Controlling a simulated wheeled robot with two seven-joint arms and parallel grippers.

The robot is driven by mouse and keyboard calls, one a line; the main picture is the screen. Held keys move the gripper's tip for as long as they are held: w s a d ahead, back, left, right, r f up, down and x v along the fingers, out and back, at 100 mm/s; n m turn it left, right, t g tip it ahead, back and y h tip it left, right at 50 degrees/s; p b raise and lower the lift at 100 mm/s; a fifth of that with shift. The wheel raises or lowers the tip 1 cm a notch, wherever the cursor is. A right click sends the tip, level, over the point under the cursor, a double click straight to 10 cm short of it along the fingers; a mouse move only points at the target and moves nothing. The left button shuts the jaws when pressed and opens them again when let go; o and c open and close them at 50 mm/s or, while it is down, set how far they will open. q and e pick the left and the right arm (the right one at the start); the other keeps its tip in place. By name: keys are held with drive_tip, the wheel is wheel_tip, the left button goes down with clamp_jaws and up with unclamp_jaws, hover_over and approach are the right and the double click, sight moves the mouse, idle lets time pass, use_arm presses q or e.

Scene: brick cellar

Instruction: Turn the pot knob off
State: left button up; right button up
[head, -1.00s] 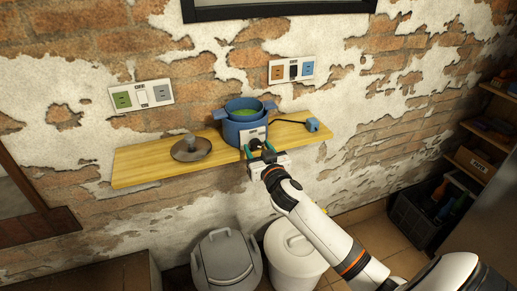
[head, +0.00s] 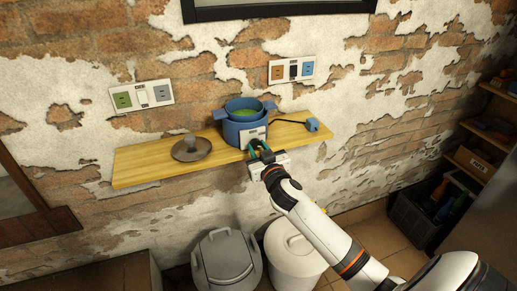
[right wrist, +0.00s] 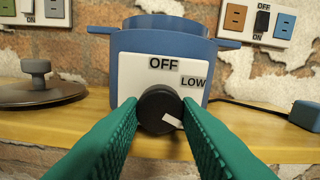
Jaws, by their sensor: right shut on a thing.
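The blue pot (head: 245,120) stands on the wooden shelf with a white front panel (head: 253,134). In the right wrist view the panel (right wrist: 200,67) reads OFF at the top and LOW at the upper right. The round black knob (right wrist: 155,103) sits below OFF; its white mark points to the lower right. My right gripper (head: 261,149) is in front of the panel. In the right wrist view its green fingers (right wrist: 160,118) are shut on the knob from both sides. The lower knob and panel are partly hidden by the fingers. My left gripper is not in view.
The wooden shelf (head: 140,169) also carries a lid (head: 191,152) at left and a blue plug (head: 312,124) with a cord at right. Wall outlets (head: 292,69) are above. Two bins, one grey (head: 227,265) and one white (head: 294,257), stand below.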

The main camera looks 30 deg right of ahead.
drive_tip(key=n+p, duration=0.1)
drive_tip(key=n, duration=0.5)
drive_tip(key=shift+p, duration=0.4)
drive_tip(key=n+p, duration=0.1)
drive_tip(key=n, duration=0.4)
drive_tip(key=shift+n, duration=0.3)
drive_tip(key=n+p, duration=0.1)
drive_tip(key=n, duration=0.4)
drive_tip(key=shift+r+p, duration=0.1)
drive_tip(key=shift+p, duration=0.3)
drive_tip(key=n+p, duration=0.1)
drive_tip(key=n, duration=0.5)
drive_tip(key=shift+n, duration=0.3)
drive_tip(key=o, duration=1)
